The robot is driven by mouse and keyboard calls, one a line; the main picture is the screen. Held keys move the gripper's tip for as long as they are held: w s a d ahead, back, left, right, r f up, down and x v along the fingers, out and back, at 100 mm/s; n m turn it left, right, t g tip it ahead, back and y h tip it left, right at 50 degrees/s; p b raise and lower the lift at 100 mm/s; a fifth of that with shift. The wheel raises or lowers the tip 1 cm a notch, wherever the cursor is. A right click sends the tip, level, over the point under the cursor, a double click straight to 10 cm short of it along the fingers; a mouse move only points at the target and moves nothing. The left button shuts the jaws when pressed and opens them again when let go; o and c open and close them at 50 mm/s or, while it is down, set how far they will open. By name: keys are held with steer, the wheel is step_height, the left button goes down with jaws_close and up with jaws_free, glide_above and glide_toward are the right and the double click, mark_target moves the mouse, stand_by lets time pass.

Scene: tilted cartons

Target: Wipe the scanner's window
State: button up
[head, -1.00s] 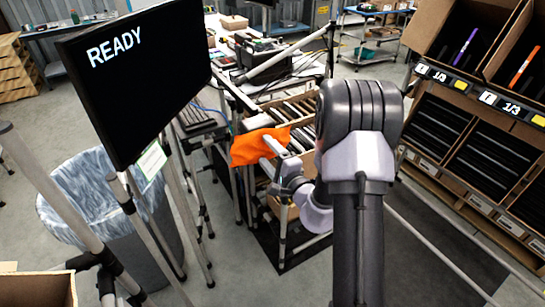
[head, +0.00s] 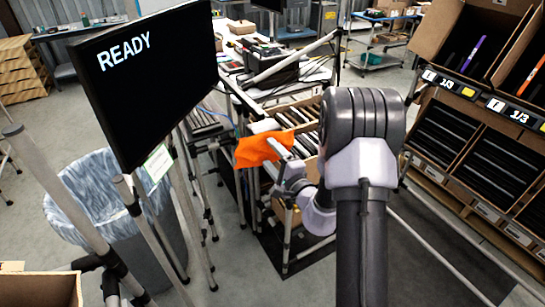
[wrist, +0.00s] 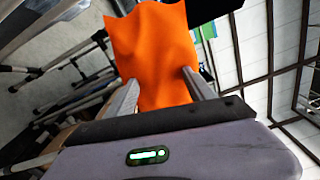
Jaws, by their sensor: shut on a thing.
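An orange cloth (head: 259,150) hangs from my gripper (head: 281,153), in front of the cart in the middle of the head view. In the wrist view the cloth (wrist: 155,50) lies between my two fingers (wrist: 160,92), which pinch it, and spreads beyond their tips. It covers much of what is ahead there. I cannot pick out the scanner or its window in either view.
A black screen reading READY (head: 150,85) stands left of the cloth on poles. Below it is a lined bin (head: 165,245). A cart with cartons of dark items (head: 295,118) is behind my gripper. Tilted cartons (head: 480,150) fill a rack at right.

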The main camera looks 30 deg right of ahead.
steer(key=shift+w, duration=0.7)
steer(key=d+b, duration=0.1)
steer(key=d, duration=0.3)
steer(key=shift+a+r+b, duration=0.1)
steer(key=shift+a+b, duration=0.55)
steer(key=shift+a, duration=1.4)
